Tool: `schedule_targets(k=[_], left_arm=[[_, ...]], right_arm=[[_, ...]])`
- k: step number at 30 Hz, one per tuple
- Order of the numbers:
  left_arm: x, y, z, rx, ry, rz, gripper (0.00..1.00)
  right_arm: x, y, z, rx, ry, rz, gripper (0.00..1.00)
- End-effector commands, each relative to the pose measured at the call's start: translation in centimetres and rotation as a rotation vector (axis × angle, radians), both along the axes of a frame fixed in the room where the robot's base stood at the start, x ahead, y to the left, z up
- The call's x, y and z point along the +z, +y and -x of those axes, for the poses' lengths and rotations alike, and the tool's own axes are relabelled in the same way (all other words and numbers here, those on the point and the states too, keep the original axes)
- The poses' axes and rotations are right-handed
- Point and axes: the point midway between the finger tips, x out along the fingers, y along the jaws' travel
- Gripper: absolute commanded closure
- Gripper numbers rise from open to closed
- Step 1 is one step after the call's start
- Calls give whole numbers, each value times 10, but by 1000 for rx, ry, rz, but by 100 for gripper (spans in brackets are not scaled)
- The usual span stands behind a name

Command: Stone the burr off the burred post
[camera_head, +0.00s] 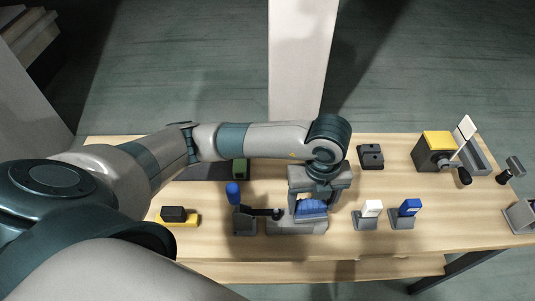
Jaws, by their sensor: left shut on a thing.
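My left gripper (313,201) points down over a grey fixture (298,227) near the middle of the table. It is shut on a blue piece (313,208) that shows just below its jaws, low over the fixture; whether the two touch I cannot tell. A clamp with an upright blue handle (232,189) stands just left, its dark arm (262,212) reaching toward the fixture. I cannot make out the burr or single out the burred post; the gripper hides part of the fixture. My right gripper is not in view.
A black block on a yellow base (180,222) lies at left. Right of the gripper stand a white-topped holder (367,221) and a blue-topped one (404,220). A dark block (370,157) and a yellow-topped machine (435,146) are behind.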

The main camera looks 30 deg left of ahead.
Motion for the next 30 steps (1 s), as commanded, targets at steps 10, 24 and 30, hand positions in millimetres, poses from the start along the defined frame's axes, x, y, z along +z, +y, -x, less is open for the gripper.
schedule_targets(k=[10,24,30], left_arm=[[1,-11,15,-2,1,1,52],[0,-16,24,0,-1,1,52],[0,-16,24,0,-1,1,52]], right_arm=[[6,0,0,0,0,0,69],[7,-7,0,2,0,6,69],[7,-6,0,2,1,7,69]])
